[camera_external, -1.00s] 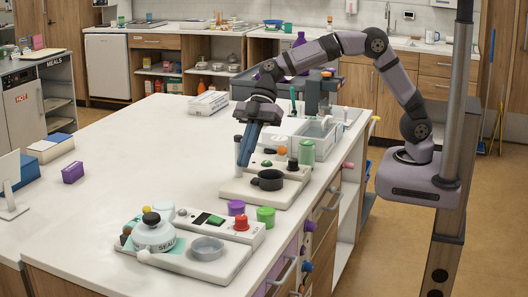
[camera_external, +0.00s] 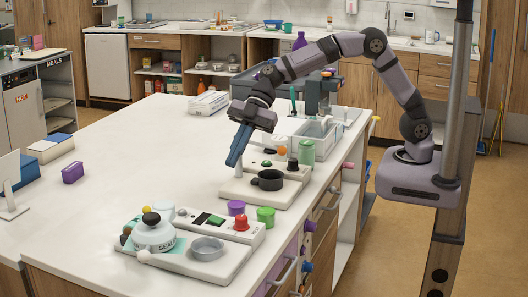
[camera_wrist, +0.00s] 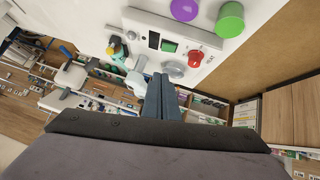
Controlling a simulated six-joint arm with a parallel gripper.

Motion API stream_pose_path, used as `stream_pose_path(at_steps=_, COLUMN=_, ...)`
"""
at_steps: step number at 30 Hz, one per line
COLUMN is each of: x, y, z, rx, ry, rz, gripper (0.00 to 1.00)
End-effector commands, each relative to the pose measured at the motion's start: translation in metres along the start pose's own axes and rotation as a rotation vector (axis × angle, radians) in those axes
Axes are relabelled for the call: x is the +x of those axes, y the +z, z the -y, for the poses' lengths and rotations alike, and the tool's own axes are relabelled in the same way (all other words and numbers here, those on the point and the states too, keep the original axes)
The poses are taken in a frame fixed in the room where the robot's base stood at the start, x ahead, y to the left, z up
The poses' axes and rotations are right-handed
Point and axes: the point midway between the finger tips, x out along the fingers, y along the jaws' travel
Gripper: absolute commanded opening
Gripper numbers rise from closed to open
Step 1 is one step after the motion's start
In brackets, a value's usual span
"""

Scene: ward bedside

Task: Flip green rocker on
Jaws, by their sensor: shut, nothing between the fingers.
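The green rocker (camera_external: 215,220) sits on a white control panel (camera_external: 190,226) at the near part of the counter, beside a dark rectangle and a red knob (camera_external: 241,222). In the wrist view the green rocker (camera_wrist: 169,45) shows beyond my fingertips, with the red knob to its right. Whether it is tipped on or off is too small to tell. My gripper (camera_external: 233,163) is shut and empty. It points down and left in the air, farther back on the counter than the panel and apart from it. Its blue-grey fingers also show in the wrist view (camera_wrist: 160,85).
A sealer-like device (camera_external: 153,235) and a grey dish (camera_external: 207,249) are in front. A black cup (camera_external: 268,180) stands on a base near my gripper. The counter's left side is mostly clear.

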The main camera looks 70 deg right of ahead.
Motion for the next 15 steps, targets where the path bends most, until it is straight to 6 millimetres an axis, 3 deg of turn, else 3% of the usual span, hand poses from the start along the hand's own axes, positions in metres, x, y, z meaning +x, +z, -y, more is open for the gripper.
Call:
stream_pose_path(at_steps=8, x=0.032, y=-0.002, z=0.001, rx=0.002, ry=-0.004, rz=0.001, gripper=0.0)
stream_pose_path(at_steps=15, x=0.074, y=-0.002, z=0.001, rx=0.002, ry=-0.005, rz=0.003, gripper=0.0)
